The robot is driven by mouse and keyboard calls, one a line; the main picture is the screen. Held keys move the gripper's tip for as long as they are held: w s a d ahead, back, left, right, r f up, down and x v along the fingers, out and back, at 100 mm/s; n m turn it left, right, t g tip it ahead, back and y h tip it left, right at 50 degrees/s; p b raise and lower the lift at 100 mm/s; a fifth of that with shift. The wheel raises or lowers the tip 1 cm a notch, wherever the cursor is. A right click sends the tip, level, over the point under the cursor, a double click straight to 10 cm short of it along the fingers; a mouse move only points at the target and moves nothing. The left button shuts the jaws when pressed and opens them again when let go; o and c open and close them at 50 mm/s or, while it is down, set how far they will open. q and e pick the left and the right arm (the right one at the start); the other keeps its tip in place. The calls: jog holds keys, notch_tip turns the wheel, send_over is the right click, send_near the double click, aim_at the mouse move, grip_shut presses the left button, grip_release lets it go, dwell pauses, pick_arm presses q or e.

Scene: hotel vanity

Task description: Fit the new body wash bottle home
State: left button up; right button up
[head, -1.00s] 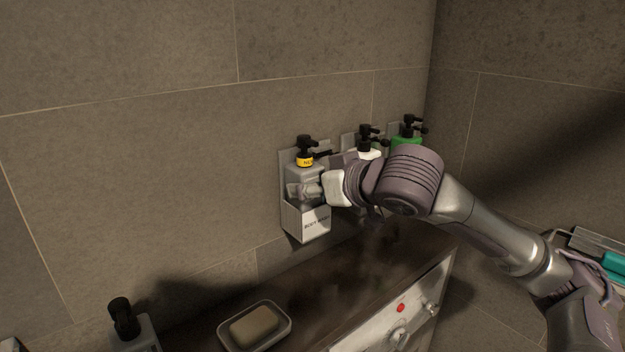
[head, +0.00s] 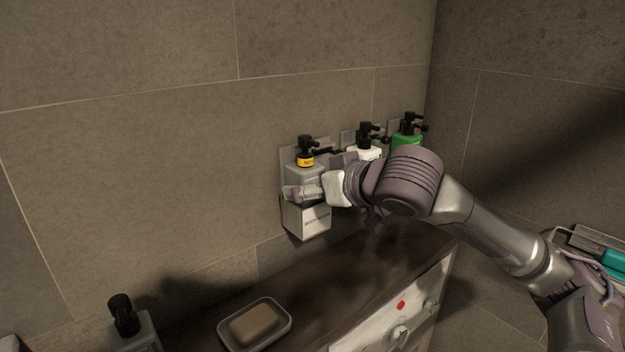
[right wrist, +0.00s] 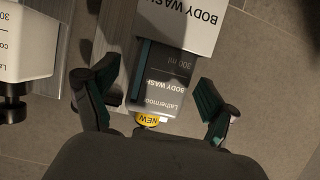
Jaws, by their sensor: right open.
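The new body wash bottle (head: 303,176), grey with a black pump and a yellow NEW collar, stands upright in the wall holder (head: 306,221) marked BODY WASH. Its lower part is hidden by the holder's front. In the right wrist view the bottle (right wrist: 166,84) shows its label, with the holder (right wrist: 190,25) above it in the picture. My right gripper (right wrist: 153,103) is open, with one finger on each side of the bottle and gaps beside it. It also shows at the bottle in the head view (head: 306,190). My left gripper is not in view.
A white bottle (head: 364,152) and a green bottle (head: 407,138) stand in holders to the right. Below are the dark counter (head: 345,278), a soap dish (head: 284,335) and a grey pump bottle (head: 144,335) at lower left. The wall left of the holder is clear.

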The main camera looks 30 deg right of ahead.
jog(key=shift+f, duration=0.1)
jog(key=v, duration=1.2)
dwell(0.8)
